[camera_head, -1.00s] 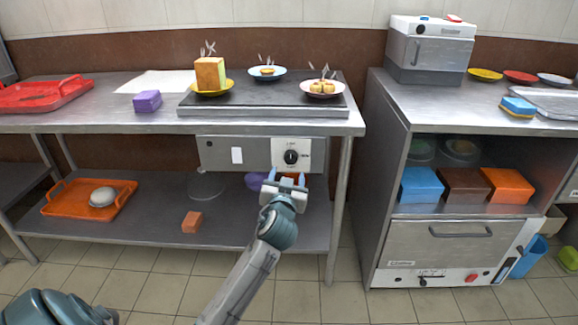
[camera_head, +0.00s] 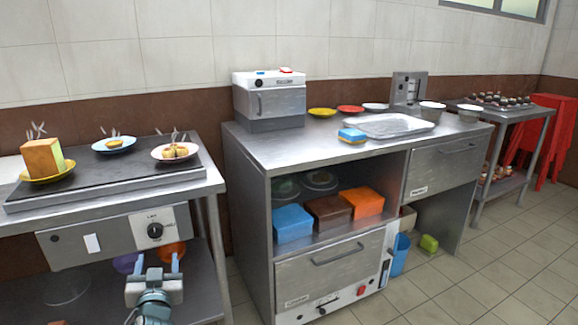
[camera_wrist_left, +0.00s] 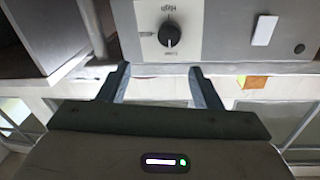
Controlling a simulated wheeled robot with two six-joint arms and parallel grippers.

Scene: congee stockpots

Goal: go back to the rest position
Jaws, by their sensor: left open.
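My left gripper (camera_head: 156,264) is open and empty in the head view, low in front of the left table. Its two fingers point at the panel with the black dial (camera_head: 155,230) under the hot plate. In the left wrist view the open fingers (camera_wrist_left: 160,85) have nothing between them, and the dial (camera_wrist_left: 169,34) shows beyond them. A purple bowl (camera_head: 126,263) and an orange bowl (camera_head: 172,253) show on the lower shelf behind the gripper. My right gripper does not show.
The hot plate (camera_head: 100,184) holds plates of steaming food. To the right stands a steel counter (camera_head: 240,148) with a white-topped machine (camera_head: 269,99), a tray (camera_head: 388,125) and colored boxes on its shelf. A blue bin (camera_head: 400,254) stands on the floor; tiled floor (camera_head: 480,270) is open at right.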

